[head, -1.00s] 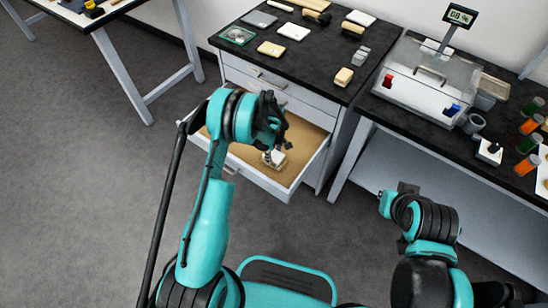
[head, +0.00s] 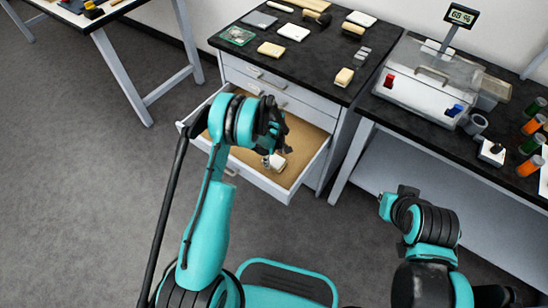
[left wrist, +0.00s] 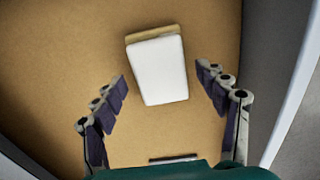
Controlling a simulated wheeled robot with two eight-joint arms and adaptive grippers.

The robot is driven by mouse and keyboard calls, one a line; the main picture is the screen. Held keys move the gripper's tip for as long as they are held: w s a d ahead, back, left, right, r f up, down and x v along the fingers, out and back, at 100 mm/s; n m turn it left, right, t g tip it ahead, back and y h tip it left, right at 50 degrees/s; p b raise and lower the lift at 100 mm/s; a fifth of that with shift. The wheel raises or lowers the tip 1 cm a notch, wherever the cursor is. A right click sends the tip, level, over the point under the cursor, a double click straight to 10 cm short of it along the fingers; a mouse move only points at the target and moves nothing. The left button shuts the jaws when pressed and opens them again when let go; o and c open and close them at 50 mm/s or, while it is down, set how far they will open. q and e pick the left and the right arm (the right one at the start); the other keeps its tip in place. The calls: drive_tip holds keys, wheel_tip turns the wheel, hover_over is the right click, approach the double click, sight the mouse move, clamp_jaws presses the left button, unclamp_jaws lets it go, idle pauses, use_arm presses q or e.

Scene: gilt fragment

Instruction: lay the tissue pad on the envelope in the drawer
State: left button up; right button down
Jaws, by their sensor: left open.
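The tissue pad (left wrist: 158,72) is a white, rounded block in the left wrist view; it also shows in the head view (head: 279,161). It lies on a tan piece (left wrist: 150,33), seemingly the envelope, whose edge shows along the pad's far side; the rest is hidden under the pad. Both are inside the open drawer (head: 258,182). My left gripper (left wrist: 168,92) is open, its fingers apart on either side of the pad with gaps between. In the head view it is above the drawer (head: 274,152). My right gripper (head: 405,190) is small and its jaws are unclear.
The drawer's tan floor (left wrist: 60,50) is mostly clear. A dark slot or strip (left wrist: 173,158) shows near the gripper's base. Above the drawer, the black cabinet top (head: 300,58) holds several small blocks. A bench (head: 390,112) with a clear box (head: 425,78) stands at right.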

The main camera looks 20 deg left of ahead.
use_arm(q)
wheel_tip(320, 180, up, 12)
drive_tip(key=p, duration=0.4)
wheel_tip(320, 180, up, 11)
drive_tip(key=m+t, duration=0.1)
drive_tip(key=m, duration=0.2)
hover_over(274, 160)
drive_tip(key=s, duration=0.2)
drive_tip(key=s+r+m+t, duration=0.2)
drive_tip(key=s+r+m, duration=0.1)
drive_tip(key=s+r, duration=0.55)
drive_tip(key=s+r+m+t, duration=0.2)
drive_tip(key=s+r+m, duration=0.1)
drive_tip(key=s, duration=0.4)
drive_tip(key=s+r+m+t, duration=0.2)
drive_tip(key=s+r+m, duration=0.2)
drive_tip(key=s, duration=0.4)
drive_tip(key=shift+a+m, duration=0.15)
drive_tip(key=shift+m, duration=0.35)
drive_tip(key=shift+r, duration=0.1)
